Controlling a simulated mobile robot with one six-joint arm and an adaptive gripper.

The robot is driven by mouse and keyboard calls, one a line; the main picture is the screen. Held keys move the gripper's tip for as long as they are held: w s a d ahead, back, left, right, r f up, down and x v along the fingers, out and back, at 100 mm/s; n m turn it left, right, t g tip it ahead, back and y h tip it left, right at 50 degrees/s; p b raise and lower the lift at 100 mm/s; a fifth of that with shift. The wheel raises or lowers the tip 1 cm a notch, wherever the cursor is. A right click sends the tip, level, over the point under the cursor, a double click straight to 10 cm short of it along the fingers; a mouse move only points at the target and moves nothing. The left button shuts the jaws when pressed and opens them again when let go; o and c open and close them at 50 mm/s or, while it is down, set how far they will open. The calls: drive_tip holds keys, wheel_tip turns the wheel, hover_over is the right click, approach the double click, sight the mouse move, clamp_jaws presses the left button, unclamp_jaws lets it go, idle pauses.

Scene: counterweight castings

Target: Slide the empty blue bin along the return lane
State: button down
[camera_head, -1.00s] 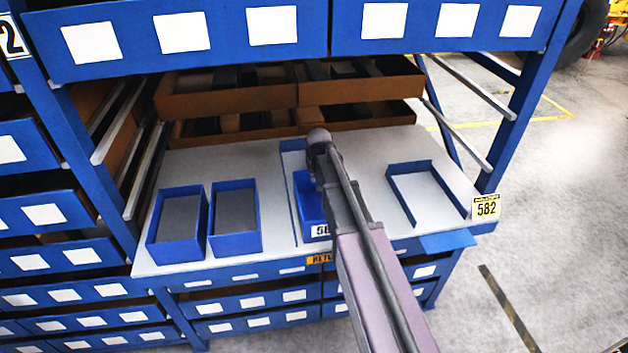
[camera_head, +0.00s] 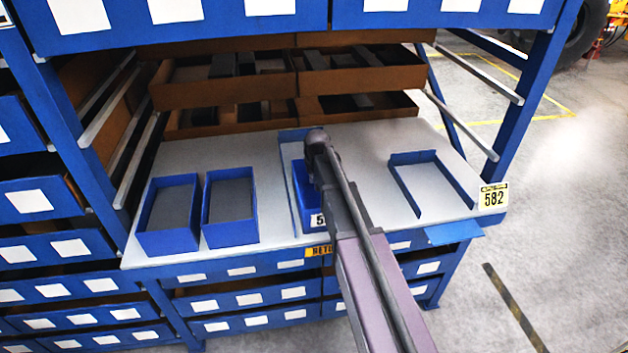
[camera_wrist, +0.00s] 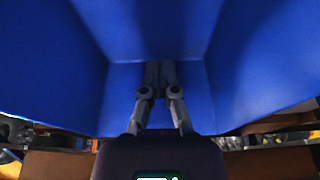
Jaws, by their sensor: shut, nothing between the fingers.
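The blue bin (camera_head: 303,200) stands in the return lane on the grey-white counter, partly hidden behind my arm. A thin blue rail (camera_head: 290,190) edges the lane's left side, and a blue stop (camera_head: 292,135) stands at its back. In the wrist view the bin's blue walls (camera_wrist: 60,75) fill most of the picture, and I see no contents. My gripper (camera_wrist: 160,70) is shut and empty, with its fingers extending into the bin between the side walls. Whether the fingertips touch the bin I cannot tell. In the head view my arm hides the fingers.
Two blue bins with dark insides, one (camera_head: 168,238) beside the other (camera_head: 230,232), stand to the left. An empty U-shaped blue frame (camera_head: 415,157) lies to the right. Brown trays (camera_head: 222,92) sit behind. A blue rack post (camera_head: 540,80) and a 582 sign (camera_head: 493,196) bound the right.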

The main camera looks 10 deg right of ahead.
sight(311, 185)
drive_tip(key=shift+b+x, duration=0.95)
drive_tip(key=shift+x, duration=0.3)
drive_tip(key=shift+w+r, duration=0.25)
drive_tip(key=shift+w, duration=1.7)
drive_tip(key=w, duration=2.6)
drive_tip(key=shift+w, duration=0.4)
drive_tip(key=shift+s, duration=0.2)
